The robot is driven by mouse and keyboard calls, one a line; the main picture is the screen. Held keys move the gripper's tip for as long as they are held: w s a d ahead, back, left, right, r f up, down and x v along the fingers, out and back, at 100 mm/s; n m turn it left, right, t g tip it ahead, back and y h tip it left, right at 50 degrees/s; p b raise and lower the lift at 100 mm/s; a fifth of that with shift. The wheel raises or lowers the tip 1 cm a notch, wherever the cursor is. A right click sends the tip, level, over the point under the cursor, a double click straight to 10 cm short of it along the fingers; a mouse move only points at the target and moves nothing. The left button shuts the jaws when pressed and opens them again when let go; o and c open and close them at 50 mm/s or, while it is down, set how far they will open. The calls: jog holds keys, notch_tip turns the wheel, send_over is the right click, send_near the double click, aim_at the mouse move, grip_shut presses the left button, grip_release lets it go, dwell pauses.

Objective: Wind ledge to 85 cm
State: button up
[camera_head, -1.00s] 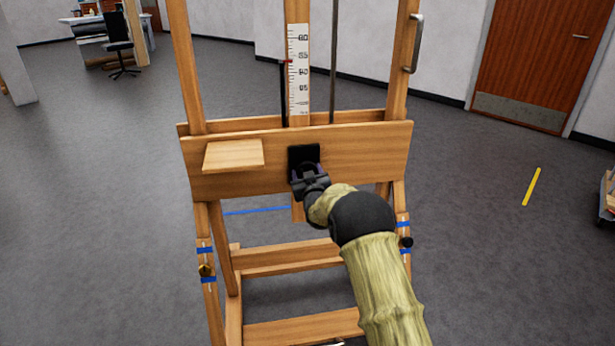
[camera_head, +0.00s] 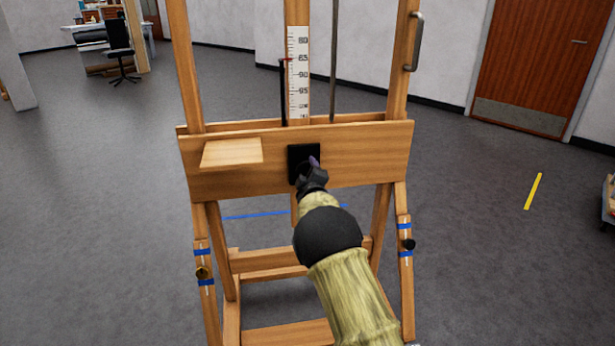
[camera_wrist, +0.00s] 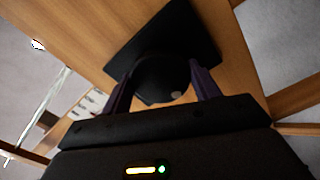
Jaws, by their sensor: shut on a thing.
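The wooden easel carries a wide cross board, the ledge (camera_head: 370,150), with a small lighter wooden plate (camera_head: 232,153) at its left. A black square plate (camera_head: 304,151) with a round black knob (camera_wrist: 160,75) is at the board's middle. My gripper (camera_head: 312,170) is shut on the knob, one purple finger on each side in the wrist view (camera_wrist: 161,90); the arm partly hides it in the head view. A white scale (camera_head: 298,95) is on the centre post. A red pointer (camera_head: 284,60) on a black upright is close to the mark that appears to read 85.
A metal handle (camera_head: 415,42) is on the right upright. A yellow floor strip (camera_head: 533,191) lies right. Open grey floor surrounds the easel; a door (camera_head: 527,65) is behind.

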jog(key=shift+f+n, duration=0.4)
jog(key=shift+n, duration=0.2)
jog(key=o, duration=0.9)
jog(key=shift+d, duration=0.1)
jog(key=shift+o, duration=0.4)
jog(key=shift+r, duration=0.2)
jog(key=p+v, duration=0.1)
jog(key=v, duration=1.6)
jog(key=shift+s, duration=0.25)
jog(key=shift+d, duration=0.1)
